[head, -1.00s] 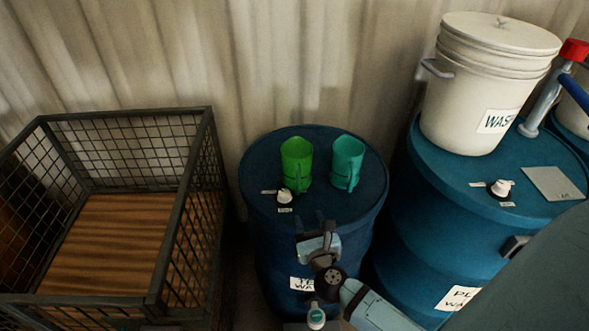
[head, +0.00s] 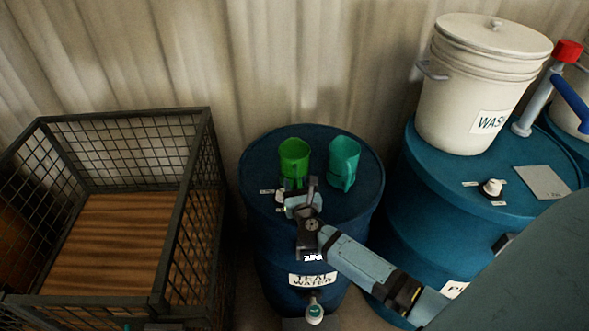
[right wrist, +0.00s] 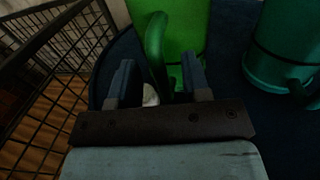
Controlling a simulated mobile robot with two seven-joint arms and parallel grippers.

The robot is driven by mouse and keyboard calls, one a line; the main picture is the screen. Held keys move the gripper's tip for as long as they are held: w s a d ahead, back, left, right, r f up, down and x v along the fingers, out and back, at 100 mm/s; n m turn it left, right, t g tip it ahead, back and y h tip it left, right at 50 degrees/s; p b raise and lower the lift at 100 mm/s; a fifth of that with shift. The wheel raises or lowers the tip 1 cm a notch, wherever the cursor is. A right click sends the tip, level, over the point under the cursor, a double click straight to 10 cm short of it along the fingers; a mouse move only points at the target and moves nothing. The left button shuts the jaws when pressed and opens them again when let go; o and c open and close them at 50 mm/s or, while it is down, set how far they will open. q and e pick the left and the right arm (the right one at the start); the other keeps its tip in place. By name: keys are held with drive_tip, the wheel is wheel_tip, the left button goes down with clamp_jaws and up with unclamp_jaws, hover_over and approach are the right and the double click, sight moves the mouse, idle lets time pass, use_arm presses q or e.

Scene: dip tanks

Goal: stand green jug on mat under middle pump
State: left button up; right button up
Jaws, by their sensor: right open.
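The green jug (head: 294,157) stands upright on top of a dark blue drum (head: 258,172), left of a teal jug (head: 344,160). My right gripper (head: 303,187) is open at the near side of the green jug. In the right wrist view the green jug (right wrist: 186,28) is just ahead, and its handle (right wrist: 156,45) shows between the two open fingers (right wrist: 158,83); I cannot tell whether they touch it. A pump with a red top (head: 567,51) and blue handle stands at the right. A flat grey plate (head: 543,183), perhaps a mat, lies below it on the larger blue drum.
A white lidded bucket (head: 470,95) stands on the larger blue drum (head: 425,190). A small white-capped fitting (head: 493,187) is near its front edge. A wire-mesh crate (head: 182,225) with a wooden floor is at the left. A corrugated wall closes off the back.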

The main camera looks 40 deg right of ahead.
drive_tip(key=shift+w+d, duration=0.25)
drive_tip(key=shift+w, duration=0.3)
drive_tip(key=shift+s, duration=0.1)
clamp_jaws()
drive_tip(key=shift+r, duration=0.1)
